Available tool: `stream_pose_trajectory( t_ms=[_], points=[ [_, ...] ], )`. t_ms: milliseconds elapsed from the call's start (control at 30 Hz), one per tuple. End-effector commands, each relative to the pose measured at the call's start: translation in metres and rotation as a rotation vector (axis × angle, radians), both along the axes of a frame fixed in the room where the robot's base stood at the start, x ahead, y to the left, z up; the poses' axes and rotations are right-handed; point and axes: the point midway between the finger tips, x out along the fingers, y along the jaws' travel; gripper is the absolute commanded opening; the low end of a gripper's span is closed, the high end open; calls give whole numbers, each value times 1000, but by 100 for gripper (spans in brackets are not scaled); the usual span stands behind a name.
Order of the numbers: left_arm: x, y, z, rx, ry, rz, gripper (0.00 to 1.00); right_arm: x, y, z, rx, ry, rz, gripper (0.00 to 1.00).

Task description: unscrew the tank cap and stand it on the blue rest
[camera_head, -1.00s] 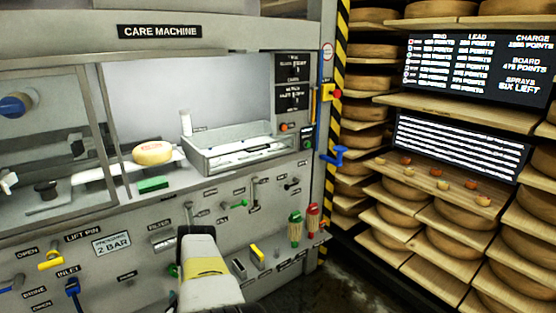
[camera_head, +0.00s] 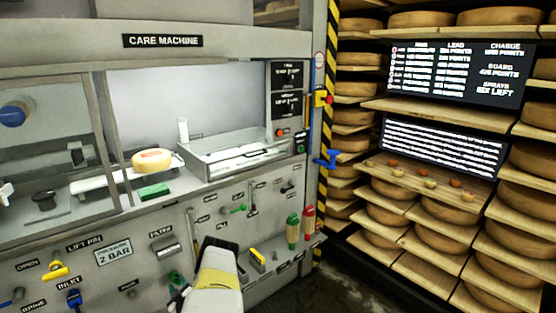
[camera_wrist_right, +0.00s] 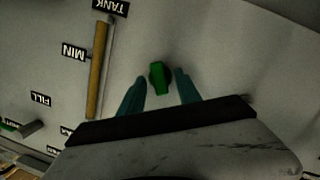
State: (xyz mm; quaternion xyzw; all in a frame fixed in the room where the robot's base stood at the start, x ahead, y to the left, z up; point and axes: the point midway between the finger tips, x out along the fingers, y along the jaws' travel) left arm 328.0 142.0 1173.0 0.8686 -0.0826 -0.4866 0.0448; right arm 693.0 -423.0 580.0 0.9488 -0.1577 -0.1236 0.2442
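A green knob (camera_wrist_right: 160,78), which looks like the tank cap, sits on the pale panel in the right wrist view; no label on it can be read. My right gripper (camera_wrist_right: 161,76) is open, with its two teal fingers on either side of the knob and a small gap on each side. In the head view my right gripper (camera_head: 176,288) shows small at the lower panel, left of my pale forearm, which hides part of the panel. I cannot make out a blue rest. My left gripper is not in view.
A brownish gauge tube (camera_wrist_right: 99,70) stands beside the knob, near labels TANK and MIN. Red (camera_head: 308,222) and green (camera_head: 292,230) bottles stand at the machine's right corner. A yellow block (camera_head: 257,257) is right of my forearm. Cheese racks (camera_head: 400,215) fill the right.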

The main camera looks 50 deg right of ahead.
Motion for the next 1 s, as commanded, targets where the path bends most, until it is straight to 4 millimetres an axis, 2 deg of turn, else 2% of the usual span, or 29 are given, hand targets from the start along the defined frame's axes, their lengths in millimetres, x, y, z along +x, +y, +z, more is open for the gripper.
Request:
stream_pose_trajectory(
  t_ms=[200, 700, 733, 933, 1000],
  points=[
    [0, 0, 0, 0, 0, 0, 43, 11, -4, -1, 0, -1, 1, 40],
    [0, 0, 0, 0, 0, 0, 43, 12, -4, -2, 2, -1, 0, 40],
    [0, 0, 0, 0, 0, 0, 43, 12, -4, -2, 2, -1, 0, 38],
    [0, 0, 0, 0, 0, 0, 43, 12, -4, -2, 1, 0, 0, 0],
    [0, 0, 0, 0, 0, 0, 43, 12, -4, -2, 1, 0, 0, 0]
  ],
)
